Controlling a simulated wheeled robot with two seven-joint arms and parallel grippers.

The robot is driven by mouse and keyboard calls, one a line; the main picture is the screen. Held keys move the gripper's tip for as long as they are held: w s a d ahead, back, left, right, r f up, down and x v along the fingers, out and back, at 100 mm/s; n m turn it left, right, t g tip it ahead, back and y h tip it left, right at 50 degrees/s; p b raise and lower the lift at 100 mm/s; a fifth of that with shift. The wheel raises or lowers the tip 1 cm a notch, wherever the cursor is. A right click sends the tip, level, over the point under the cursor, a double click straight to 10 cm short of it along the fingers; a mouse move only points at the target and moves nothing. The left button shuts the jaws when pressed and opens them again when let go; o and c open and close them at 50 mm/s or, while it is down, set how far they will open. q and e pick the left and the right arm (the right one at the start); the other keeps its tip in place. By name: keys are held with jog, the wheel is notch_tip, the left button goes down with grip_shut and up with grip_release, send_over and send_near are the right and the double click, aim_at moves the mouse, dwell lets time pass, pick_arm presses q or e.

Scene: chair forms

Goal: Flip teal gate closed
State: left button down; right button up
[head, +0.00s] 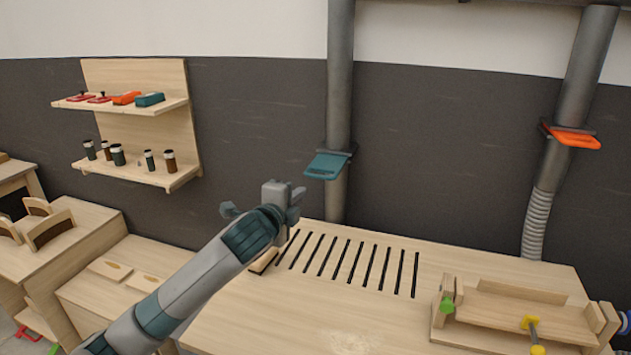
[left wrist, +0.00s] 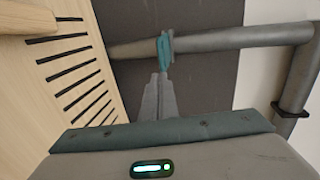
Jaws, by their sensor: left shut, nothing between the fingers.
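The teal gate (head: 326,165) is a flat plate on the left grey duct. It sticks out of its dark collar toward the front left. My left gripper (head: 284,192) is in front of the duct, lower and to the left of the gate in the head view. Its fingers are together and empty. In the left wrist view the shut fingertips (left wrist: 160,78) point toward the teal gate (left wrist: 164,52), which shows narrow, almost edge-on, just beyond them. I cannot tell whether they touch; the head view shows them apart. My right gripper is not in view.
An orange gate (head: 574,138) sits on the right duct. The slotted workbench (head: 330,300) lies below my left gripper, with a wooden clamping jig (head: 520,315) at its right. Wall shelves (head: 150,105) with small tools and jars are at the left. The wall between the ducts is clear.

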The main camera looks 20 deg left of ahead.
pick_arm(q)
jog(key=p, duration=0.4)
send_near(319, 177)
jog(key=w, duration=0.5)
jog(key=shift+d+f, duration=0.2)
jog(key=shift+f, duration=0.2)
jog(key=shift+w+f+p, duration=0.25)
jog(key=shift+w+p, duration=0.15)
jog(key=shift+w, duration=0.25)
